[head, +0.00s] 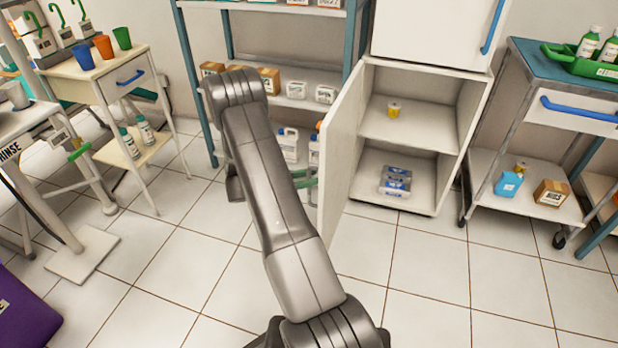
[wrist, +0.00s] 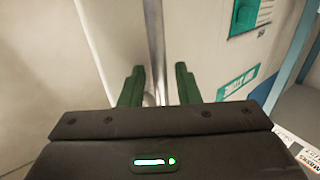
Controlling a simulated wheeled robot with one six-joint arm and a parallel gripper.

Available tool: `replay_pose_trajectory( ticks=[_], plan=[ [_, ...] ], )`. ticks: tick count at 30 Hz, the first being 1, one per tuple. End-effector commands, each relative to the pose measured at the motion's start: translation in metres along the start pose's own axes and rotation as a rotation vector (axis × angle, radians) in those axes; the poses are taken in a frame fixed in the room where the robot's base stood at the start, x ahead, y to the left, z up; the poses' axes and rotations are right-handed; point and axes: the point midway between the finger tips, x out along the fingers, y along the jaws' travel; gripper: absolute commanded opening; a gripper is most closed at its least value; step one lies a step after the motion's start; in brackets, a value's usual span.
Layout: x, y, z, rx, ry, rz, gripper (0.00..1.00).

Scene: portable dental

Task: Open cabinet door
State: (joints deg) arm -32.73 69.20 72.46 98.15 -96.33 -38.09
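The white cabinet (head: 420,135) stands at the back, right of centre in the head view. Its lower door (head: 341,150) is swung wide open to the left, and its two shelf spaces show. My gripper (head: 305,182) is low on the outer side of the door, mostly hidden behind my arm. In the wrist view its two green fingers (wrist: 160,88) stand apart, with a pale vertical edge seen between and beyond them. I cannot tell whether they touch the door. No object is seen held.
A yellow item (head: 394,110) and blue-and-clear packs (head: 396,181) sit inside the cabinet. A teal-framed shelf (head: 184,70) stands behind my arm. A trolley (head: 510,120) stands right of the cabinet. The tiled floor in front of the cabinet is clear.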

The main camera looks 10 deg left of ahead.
Motion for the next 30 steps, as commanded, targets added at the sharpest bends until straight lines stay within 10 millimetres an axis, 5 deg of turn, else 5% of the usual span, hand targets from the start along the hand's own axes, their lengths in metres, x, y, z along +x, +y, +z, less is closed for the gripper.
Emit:
replay_pose_trajectory(
  ticks=[11,24,30],
  plan=[
    [-0.016,-0.001,-0.002,0.001,0.002,-0.003,0.3],
    [-0.111,0.0,-0.001,0.001,0.001,-0.003,0.3],
    [-0.134,0.0,-0.001,0.001,0.0,-0.001,0.3]
  ],
)
